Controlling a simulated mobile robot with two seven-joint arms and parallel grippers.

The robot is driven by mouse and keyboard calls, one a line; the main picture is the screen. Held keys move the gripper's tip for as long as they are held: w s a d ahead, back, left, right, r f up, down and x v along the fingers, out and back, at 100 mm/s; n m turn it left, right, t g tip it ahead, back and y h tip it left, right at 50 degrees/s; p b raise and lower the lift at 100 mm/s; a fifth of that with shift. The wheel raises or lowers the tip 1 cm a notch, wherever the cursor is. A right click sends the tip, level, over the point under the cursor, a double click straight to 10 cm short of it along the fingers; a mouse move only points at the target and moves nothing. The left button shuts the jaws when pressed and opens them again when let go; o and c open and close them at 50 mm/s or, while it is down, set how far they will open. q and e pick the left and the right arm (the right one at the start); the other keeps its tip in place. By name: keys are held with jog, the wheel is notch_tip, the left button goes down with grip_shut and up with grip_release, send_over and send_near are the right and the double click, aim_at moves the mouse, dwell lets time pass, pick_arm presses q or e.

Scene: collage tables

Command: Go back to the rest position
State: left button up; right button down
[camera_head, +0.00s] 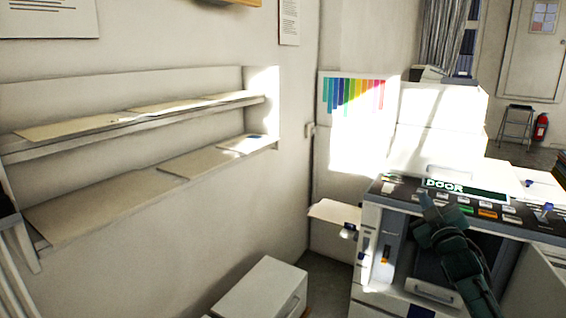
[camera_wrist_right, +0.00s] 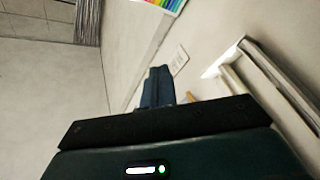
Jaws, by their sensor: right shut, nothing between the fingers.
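My right gripper (camera_head: 428,203) is dark and shut, with nothing between its fingers. In the head view it shows in front of the panel of a grey and white copier (camera_head: 366,270), just below a display reading "DOOR" (camera_head: 445,184). I cannot tell whether it touches the panel. In the right wrist view its closed fingers (camera_wrist_right: 158,86) point toward the wall. My left gripper is in neither view.
A two-level wall shelf (camera_head: 95,135) with flat sheets runs along the left wall. A low white cabinet (camera_head: 262,288) stands on the floor left of the copier. A paper tray (camera_head: 335,212) juts from the copier's left side. A stool (camera_head: 515,125) and fire extinguisher (camera_head: 541,127) stand far back.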

jog(key=s+a+f+m+g+y, duration=0.1)
jog(key=s+a+f+g, duration=0.2)
jog(key=f, duration=0.4)
jog(key=s+a+f+m+g, duration=0.1)
jog(key=s+a+f, duration=0.1)
jog(key=s+f, duration=0.4)
jog(key=s+a+f+m+g+y, duration=0.1)
jog(key=s+a+f+m, duration=0.15)
jog(key=f, duration=0.55)
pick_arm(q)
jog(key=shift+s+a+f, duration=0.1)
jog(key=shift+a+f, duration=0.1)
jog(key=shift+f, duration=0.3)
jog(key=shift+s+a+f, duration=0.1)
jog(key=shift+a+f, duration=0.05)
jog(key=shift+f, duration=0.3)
pick_arm(e)
jog(key=s+a+f+g, duration=0.1)
jog(key=s+a+f, duration=0.2)
jog(key=s, duration=0.6)
jog(key=s+a+f+g+y, duration=0.1)
jog(key=s+a+f, duration=0.3)
jog(key=s, duration=0.5)
jog(key=s+a+f+g+y, duration=0.1)
jog(key=s+a, duration=0.4)
jog(key=s, duration=0.5)
notch_tip(320, 180, down, 2)
jog(key=shift+a+f+g, duration=0.15)
jog(key=shift+a+g, duration=0.25)
jog(key=shift+g, duration=0.4)
